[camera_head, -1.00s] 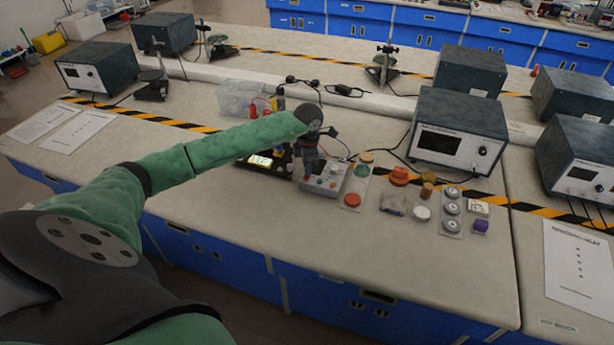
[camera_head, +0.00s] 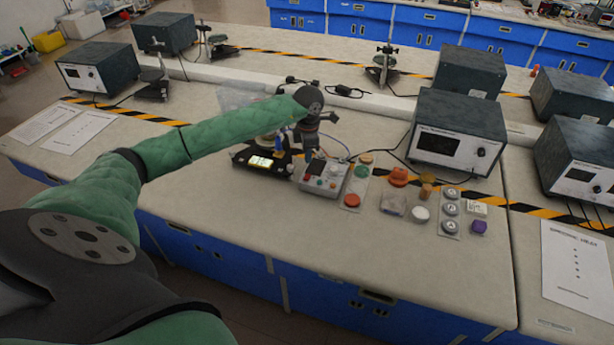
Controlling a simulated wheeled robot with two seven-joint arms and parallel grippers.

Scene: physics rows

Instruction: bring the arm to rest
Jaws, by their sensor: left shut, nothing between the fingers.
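My left arm, in a green sleeve, reaches in from the left over the lab bench (camera_head: 232,215). My left gripper (camera_head: 309,155) points down from the dark wrist and is shut, with nothing seen in it. It is above the back part of a grey control box (camera_head: 323,178) with coloured buttons; I cannot tell whether it touches the box. A black device with a lit display (camera_head: 262,162) lies just left of it. My right gripper is not in view.
A clear bin (camera_head: 240,97) is partly hidden behind my arm. Button panels (camera_head: 357,185), (camera_head: 451,212) and small coloured parts lie to the right. A large power supply (camera_head: 458,132) stands behind them. The bench front is clear.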

